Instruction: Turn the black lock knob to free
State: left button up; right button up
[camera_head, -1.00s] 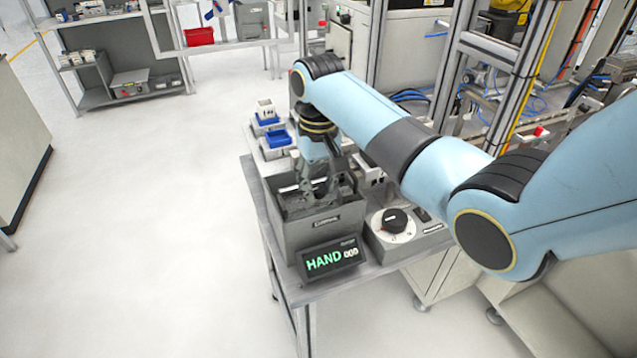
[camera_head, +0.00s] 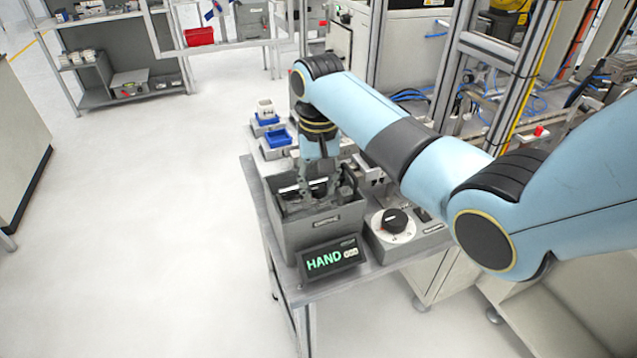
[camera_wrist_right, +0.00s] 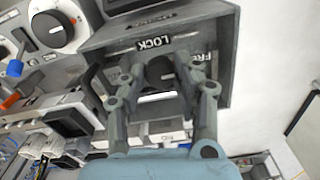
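The black lock knob (camera_wrist_right: 160,72) shows in the right wrist view inside a grey open-topped box (camera_wrist_right: 222,62), near the labels LOCK (camera_wrist_right: 153,43) and FREE. My right gripper (camera_wrist_right: 159,68) is open, with one finger on each side of the knob; I cannot tell whether either finger touches it. In the head view my right gripper (camera_head: 318,186) points down into the same grey box (camera_head: 300,235), and the knob cannot be made out there. My left gripper is not in view.
A display reading HAND (camera_head: 332,259) stands at the front of the box. To its right is another black knob on a white dial (camera_head: 395,220). Blue trays (camera_head: 279,138) sit behind the box on the table. The floor to the left is clear.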

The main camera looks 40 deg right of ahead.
aim_at(318, 187)
jog(key=o, duration=0.4)
notch_tip(318, 187, up, 8)
jog(key=shift+f, duration=0.2)
dwell(0.5)
